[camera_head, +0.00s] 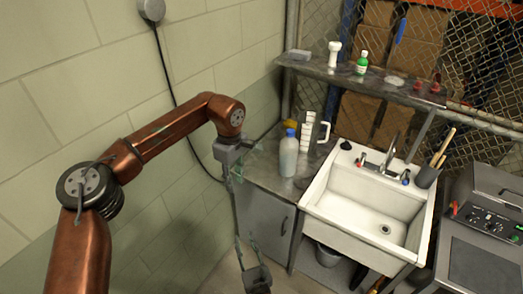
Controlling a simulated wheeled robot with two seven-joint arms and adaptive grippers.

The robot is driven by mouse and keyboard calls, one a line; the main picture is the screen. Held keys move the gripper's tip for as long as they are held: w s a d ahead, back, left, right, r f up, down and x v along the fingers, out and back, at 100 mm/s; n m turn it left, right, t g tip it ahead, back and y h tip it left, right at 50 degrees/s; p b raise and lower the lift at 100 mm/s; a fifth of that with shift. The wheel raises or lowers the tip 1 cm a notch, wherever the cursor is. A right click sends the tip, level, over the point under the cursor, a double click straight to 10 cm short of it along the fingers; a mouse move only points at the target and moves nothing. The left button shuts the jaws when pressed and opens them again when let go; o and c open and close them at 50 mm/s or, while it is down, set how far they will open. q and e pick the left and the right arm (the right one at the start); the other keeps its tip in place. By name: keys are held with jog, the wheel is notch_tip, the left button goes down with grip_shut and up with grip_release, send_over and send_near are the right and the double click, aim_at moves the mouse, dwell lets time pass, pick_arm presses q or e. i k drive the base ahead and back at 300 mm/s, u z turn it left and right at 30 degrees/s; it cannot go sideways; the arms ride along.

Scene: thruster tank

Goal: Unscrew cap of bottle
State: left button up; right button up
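A pale grey-white bottle (288,158) with a blue cap (290,132) stands upright on the grey counter (262,180) left of the sink. The cap sits on the bottle's neck. My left gripper (246,163) is left of the bottle, at about its height in the picture and apart from it. Its thin fingers look spread, with nothing between them. My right gripper (247,243) is lower, in front of the cabinet, with its fingers pointing up. Its fingers look spread and empty. Neither gripper touches the bottle.
A white sink (366,210) with a faucet (388,160) is right of the bottle. A shelf (340,79) above holds a green bottle (362,65). A wall is on the left.

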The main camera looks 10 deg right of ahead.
aim_at(289, 146)
jog(key=z, duration=0.15)
jog(key=i, duration=1.3)
jog(key=z, duration=0.6)
